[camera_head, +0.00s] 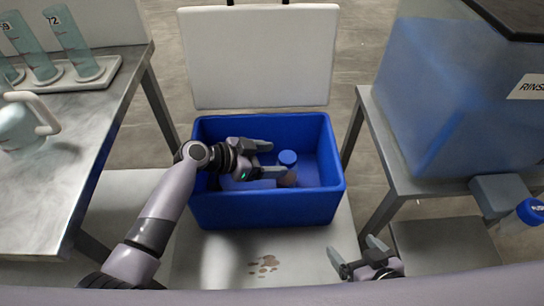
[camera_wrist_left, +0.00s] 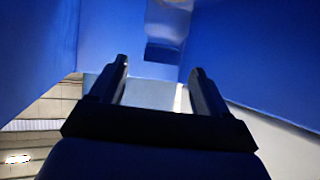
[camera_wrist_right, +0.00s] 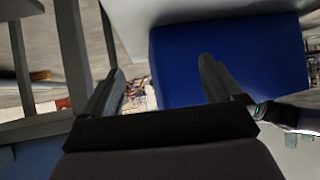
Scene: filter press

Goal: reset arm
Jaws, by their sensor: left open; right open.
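My left gripper (camera_head: 268,158) is open and reaches over and into the blue bin (camera_head: 265,211) from the left. My right gripper (camera_head: 356,260) is open and empty, in front of the bin at the lower right. The right wrist view shows its open fingers (camera_wrist_right: 165,85) with the blue bin (camera_wrist_right: 225,55) beyond.
A white panel (camera_head: 258,55) stands behind the bin. A metal table (camera_head: 50,170) at left holds graduated cylinders (camera_head: 72,45) and a jug (camera_head: 20,120). A stand at right holds a blue rinse tank (camera_head: 440,90). A blue-capped container (camera_head: 528,211) is below the tank. Brown stains (camera_head: 264,264) mark the surface before the bin.

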